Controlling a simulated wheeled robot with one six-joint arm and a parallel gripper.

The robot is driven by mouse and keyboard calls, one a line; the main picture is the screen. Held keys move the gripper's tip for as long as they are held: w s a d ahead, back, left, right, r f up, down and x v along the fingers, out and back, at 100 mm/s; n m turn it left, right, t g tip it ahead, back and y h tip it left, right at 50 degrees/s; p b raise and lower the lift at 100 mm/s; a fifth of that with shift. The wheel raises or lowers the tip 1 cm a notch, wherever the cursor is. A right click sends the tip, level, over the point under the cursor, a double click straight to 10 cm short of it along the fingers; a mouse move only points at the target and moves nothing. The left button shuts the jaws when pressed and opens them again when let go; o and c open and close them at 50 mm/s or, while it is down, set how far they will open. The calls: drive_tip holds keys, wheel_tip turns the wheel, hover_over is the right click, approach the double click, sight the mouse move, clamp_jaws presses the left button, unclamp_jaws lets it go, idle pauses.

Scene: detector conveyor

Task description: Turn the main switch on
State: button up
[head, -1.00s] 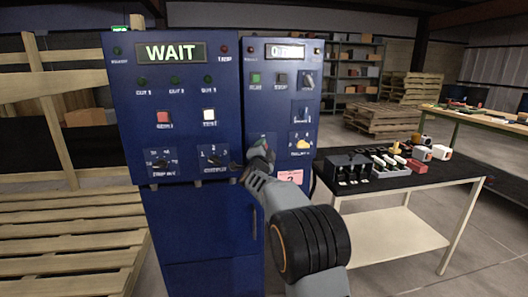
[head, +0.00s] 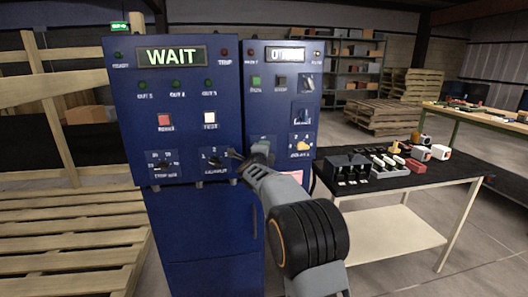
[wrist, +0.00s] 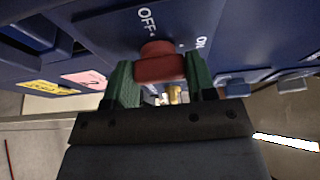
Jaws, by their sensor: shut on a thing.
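The main switch is a red knob (wrist: 160,66) on the blue panel, with OFF printed above it and ON to the right in the wrist view. My gripper (wrist: 158,82) has its green fingers on either side of the knob and is shut on it. In the head view, my gripper (head: 252,155) is at the lower left of the right-hand cabinet face (head: 280,122). It hides the knob there. I cannot tell exactly which mark the knob points to.
The left panel has a WAIT display (head: 171,56), a red button (head: 165,121), a white button (head: 210,119) and rotary dials. A black-topped table (head: 440,172) with small parts stands to the right. Wooden pallets (head: 75,235) lie at left.

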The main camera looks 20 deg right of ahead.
drive_tip(key=shift+r, duration=0.1)
drive_tip(key=o, duration=0.9)
drive_tip(key=shift+o, duration=0.2)
drive_tip(key=shift+s+a, duration=0.1)
drive_tip(key=v, duration=1.3)
drive_tip(key=shift+s, duration=0.25)
drive_tip(key=shift+a, duration=0.2)
